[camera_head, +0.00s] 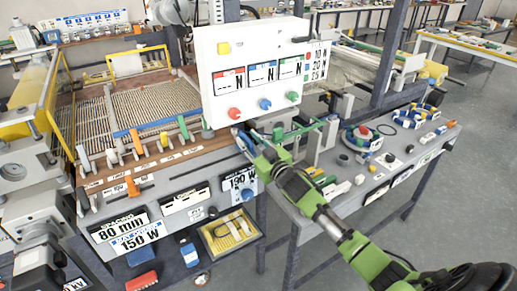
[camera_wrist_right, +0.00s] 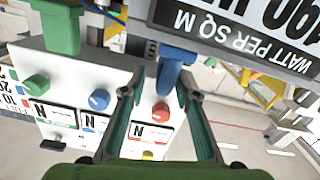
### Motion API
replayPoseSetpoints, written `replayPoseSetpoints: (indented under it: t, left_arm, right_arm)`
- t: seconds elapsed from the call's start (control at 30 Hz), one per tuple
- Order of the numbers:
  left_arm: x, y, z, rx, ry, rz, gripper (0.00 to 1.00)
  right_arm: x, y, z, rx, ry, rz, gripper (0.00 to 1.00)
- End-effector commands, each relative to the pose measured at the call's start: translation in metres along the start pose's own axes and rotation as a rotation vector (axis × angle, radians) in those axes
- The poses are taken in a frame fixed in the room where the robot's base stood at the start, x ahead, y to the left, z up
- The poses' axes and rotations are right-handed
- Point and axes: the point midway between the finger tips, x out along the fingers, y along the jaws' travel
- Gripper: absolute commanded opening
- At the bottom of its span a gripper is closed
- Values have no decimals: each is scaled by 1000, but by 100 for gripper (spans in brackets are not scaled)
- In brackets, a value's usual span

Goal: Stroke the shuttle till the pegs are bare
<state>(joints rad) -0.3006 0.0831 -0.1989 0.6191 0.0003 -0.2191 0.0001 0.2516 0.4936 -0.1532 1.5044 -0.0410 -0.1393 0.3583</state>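My right gripper (camera_head: 243,140) reaches the front edge of the machine bench, below the white control panel. In the wrist view its two fingers (camera_wrist_right: 168,82) stand apart on either side of a blue handle (camera_wrist_right: 177,66), which lies between their tips. I cannot tell whether either finger touches it. A row of coloured upright pieces, perhaps the pegs, runs along the wooden strip, with a green one (camera_head: 183,128) and an orange one (camera_head: 136,144) among them. I cannot make out for certain which part is the shuttle.
The white panel (camera_head: 225,98) with red, blue and green knobs stands just behind my right gripper. The mesh bed (camera_head: 155,103) lies at the back left. A side table (camera_head: 395,180) holds small parts on the right. A yellow tray (camera_head: 228,232) sits below the bench.

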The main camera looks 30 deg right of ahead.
Motion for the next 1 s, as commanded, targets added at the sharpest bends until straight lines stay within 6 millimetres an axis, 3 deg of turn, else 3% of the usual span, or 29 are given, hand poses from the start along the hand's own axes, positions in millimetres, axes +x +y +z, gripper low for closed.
replayPoseSetpoints:
  t: [0.5,0.7,1.0]
  left_arm:
    - [0,3,-1,0,1,3,0]
    - [0,3,-1,0,1,3,0]
    - [0,3,-2,0,1,3,0]
  right_arm:
    - [-91,2,2,-1,-3,2,29]
    - [-108,3,2,-1,-2,3,29]
    - [-112,3,1,-1,-1,3,29]
